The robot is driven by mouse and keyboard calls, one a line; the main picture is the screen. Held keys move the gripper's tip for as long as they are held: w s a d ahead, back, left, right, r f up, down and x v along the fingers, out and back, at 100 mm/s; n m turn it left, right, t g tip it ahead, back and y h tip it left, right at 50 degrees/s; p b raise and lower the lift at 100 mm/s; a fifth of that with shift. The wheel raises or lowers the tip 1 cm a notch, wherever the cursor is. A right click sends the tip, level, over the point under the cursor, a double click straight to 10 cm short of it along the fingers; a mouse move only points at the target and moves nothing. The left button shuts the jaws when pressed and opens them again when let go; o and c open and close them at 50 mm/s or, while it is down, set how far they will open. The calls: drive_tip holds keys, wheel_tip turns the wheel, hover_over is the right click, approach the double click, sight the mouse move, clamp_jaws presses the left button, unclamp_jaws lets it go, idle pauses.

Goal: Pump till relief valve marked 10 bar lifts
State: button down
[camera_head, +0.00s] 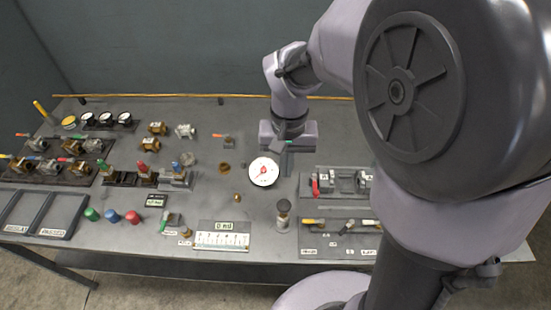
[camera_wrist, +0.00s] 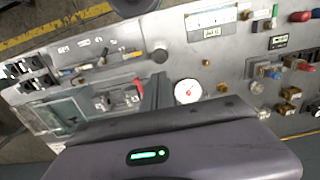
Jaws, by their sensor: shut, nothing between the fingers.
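A round white gauge with a red needle (camera_head: 263,172) stands near the middle of the bench; it also shows in the wrist view (camera_wrist: 187,91). My gripper (camera_head: 288,146) is shut and empty, just behind and right of the gauge, apart from it. Its dark fingers (camera_wrist: 156,92) show beside the gauge in the wrist view. A black-knobbed upright cylinder (camera_head: 283,213), which may be the pump, stands at the front. Three valve-like fittings with green (camera_head: 107,169), red (camera_head: 143,167) and blue (camera_head: 177,166) tops stand left of the gauge. I cannot read any 10 bar marking.
Several lever valves fill a dark rack (camera_head: 45,174) at the left. Two framed trays (camera_head: 62,222) lie front left, one labelled PASSED. Green, blue and red caps (camera_head: 132,217) and a scale board (camera_head: 222,240) line the front. A fixture with a red lever (camera_head: 315,187) stands right. My arm covers the right side.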

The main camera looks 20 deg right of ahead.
sight(285, 205)
wheel_tip(285, 205, down, 14)
drive_tip(key=b, duration=0.4)
drive_tip(key=shift+r+b, duration=0.1)
drive_tip(key=shift+b, duration=0.3)
wheel_tip(285, 205, down, 4)
drive_tip(key=b, duration=0.3)
drive_tip(key=shift+s+r, duration=0.1)
drive_tip(key=shift+s, duration=0.05)
drive_tip(key=shift+s+r, duration=0.1)
drive_tip(key=shift+s, duration=0.05)
wheel_tip(285, 205, up, 14)
drive_tip(key=p, duration=0.7)
drive_tip(key=shift+w+r, duration=0.15)
drive_tip(key=shift+w, duration=0.2)
